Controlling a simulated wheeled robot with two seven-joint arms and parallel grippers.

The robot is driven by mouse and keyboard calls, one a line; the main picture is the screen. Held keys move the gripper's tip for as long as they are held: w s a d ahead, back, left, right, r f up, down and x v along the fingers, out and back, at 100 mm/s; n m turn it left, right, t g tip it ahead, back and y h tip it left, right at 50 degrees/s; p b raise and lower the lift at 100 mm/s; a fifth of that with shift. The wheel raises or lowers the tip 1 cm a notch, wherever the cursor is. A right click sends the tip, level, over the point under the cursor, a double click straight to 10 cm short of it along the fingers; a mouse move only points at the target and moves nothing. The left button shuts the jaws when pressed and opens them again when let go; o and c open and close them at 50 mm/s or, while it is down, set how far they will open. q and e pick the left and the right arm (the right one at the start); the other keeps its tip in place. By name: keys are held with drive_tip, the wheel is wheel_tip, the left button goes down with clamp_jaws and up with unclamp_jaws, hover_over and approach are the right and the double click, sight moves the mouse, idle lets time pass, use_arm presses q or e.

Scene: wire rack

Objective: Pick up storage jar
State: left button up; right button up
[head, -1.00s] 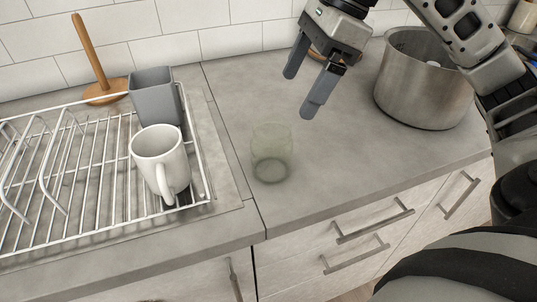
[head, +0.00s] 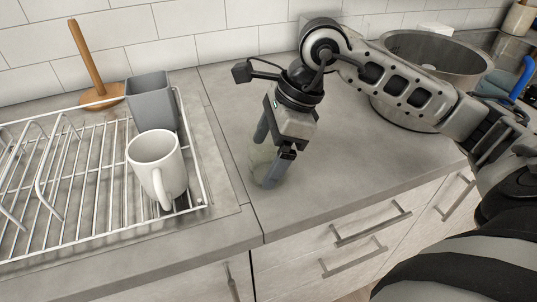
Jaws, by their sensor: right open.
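The storage jar (head: 258,163) is a small clear glass vessel, faintly green, upright on the grey counter to the right of the wire rack. My right gripper (head: 266,165) points down at the jar, with its fingers at the jar's height. The fingers are open and partly hide the jar; one finger is at its near right side and the other at its far side. I cannot tell whether they touch the glass. My left gripper is not in view.
A white wire rack (head: 88,232) holds a white mug (head: 155,160) and a grey cup (head: 150,98) to the left. A wooden paper-towel holder (head: 86,52) stands behind it. A large metal pot (head: 455,62) stands at back right, behind my right arm. The counter's front right (head: 340,185) is clear.

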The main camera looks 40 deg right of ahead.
drive_tip(key=c, duration=1.2)
